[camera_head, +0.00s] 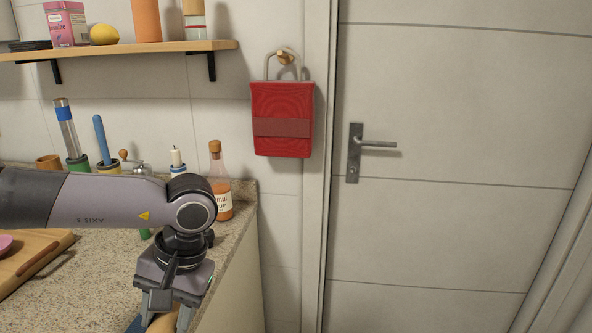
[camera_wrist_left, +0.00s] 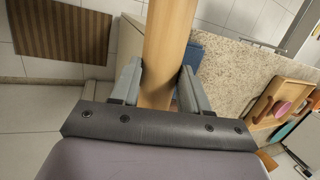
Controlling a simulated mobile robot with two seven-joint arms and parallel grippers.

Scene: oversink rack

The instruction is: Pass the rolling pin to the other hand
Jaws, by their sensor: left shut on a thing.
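My left gripper (camera_head: 168,314) hangs down at the bottom of the head view, near the counter's right end. It is shut on the wooden rolling pin (camera_head: 161,324), of which only a small part shows at the lower edge. In the left wrist view the rolling pin (camera_wrist_left: 165,50) runs up between the two fingers (camera_wrist_left: 156,88) of the left gripper, touching or nearly touching both. The pin's far end is cut off by the frame. My right gripper is in neither view.
The stone counter (camera_head: 85,270) holds a cutting board (camera_head: 40,262), a bottle (camera_head: 220,185) and several utensils at the back. A shelf (camera_head: 130,50) and a red hanging pot holder (camera_head: 282,120) are on the wall. A door (camera_head: 450,150) stands right. A striped mat (camera_wrist_left: 60,30) lies on the floor.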

